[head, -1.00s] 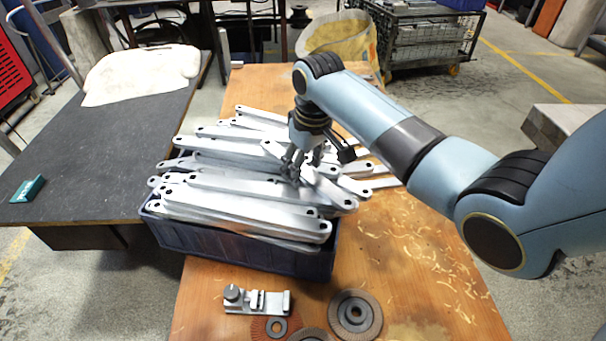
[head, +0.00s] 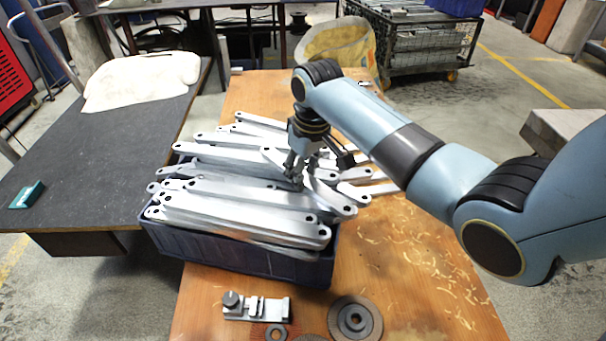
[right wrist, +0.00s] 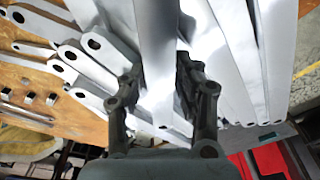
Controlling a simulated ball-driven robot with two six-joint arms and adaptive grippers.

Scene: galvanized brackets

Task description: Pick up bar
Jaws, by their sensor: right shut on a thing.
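Long silvery galvanized bars (head: 245,213), with rounded, holed ends, lie piled above the rim of a dark blue crate (head: 235,264). My right gripper (head: 297,172) reaches down into the right part of the pile. In the right wrist view, its dark fingers (right wrist: 162,85) stand on either side of one bar (right wrist: 158,45) and are shut on it. That bar lies close among others, and I cannot tell whether it is clear of them. Its far end is hidden. My left gripper is not in view.
The crate stands on a wooden table (head: 415,265) strewn with shavings. A metal clamp-like fixture (head: 256,306) and abrasive discs (head: 354,318) lie in front. A dark table (head: 85,160) with a pale cloth stands left. The wooden surface right of the crate is mostly clear.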

